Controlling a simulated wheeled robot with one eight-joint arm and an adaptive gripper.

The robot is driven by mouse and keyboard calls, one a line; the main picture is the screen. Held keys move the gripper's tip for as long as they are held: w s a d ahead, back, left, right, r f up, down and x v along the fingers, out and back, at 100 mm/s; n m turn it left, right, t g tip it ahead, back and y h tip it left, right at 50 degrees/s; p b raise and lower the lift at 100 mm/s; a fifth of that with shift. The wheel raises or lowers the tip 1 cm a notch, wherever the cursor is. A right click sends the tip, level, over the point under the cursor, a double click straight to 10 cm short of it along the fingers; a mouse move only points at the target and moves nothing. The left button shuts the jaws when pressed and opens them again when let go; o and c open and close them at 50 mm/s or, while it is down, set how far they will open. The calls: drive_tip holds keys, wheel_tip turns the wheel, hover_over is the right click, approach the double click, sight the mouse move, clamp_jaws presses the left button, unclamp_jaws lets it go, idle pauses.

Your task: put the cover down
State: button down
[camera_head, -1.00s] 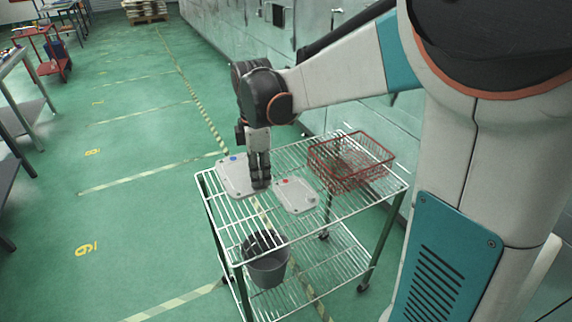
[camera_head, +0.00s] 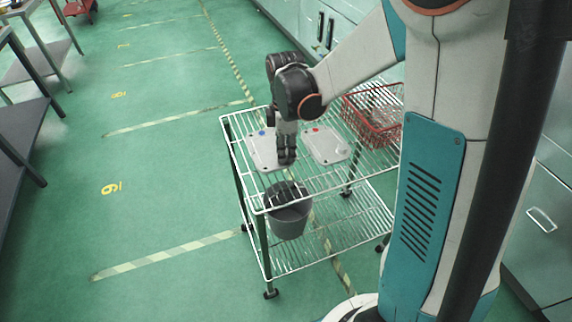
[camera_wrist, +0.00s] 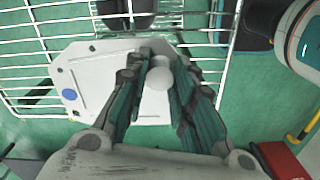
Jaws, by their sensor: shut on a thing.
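A light grey cover with a blue dot (camera_head: 262,152) is at the left side of the wire cart's top shelf (camera_head: 237,155). My gripper (camera_head: 287,160) points down at its right part. In the wrist view my gripper (camera_wrist: 157,68) is shut on the cover's round pale knob (camera_wrist: 158,76), and the plate of the cover (camera_wrist: 100,75) spreads left with its blue dot showing. The cover looks flat and level; I cannot tell whether it touches the wires. A second light grey cover with a red dot (camera_head: 326,147) lies on the shelf to the right, apart from the first.
A red wire basket (camera_head: 372,125) stands on the shelf's right part, partly hidden by my arm. A dark grey bucket (camera_head: 288,215) stands on the lower shelf. Grey cabinets line the right wall. Green floor is open to the left, with a dark bench (camera_head: 22,140) at the far left.

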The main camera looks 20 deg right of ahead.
wheel_tip(320, 180, down, 5)
drive_tip(key=shift+r+b, duration=0.1)
drive_tip(key=shift+b, duration=0.75)
drive_tip(key=c, duration=1.4)
unclamp_jaws()
drive_tip(key=shift+o, duration=0.2)
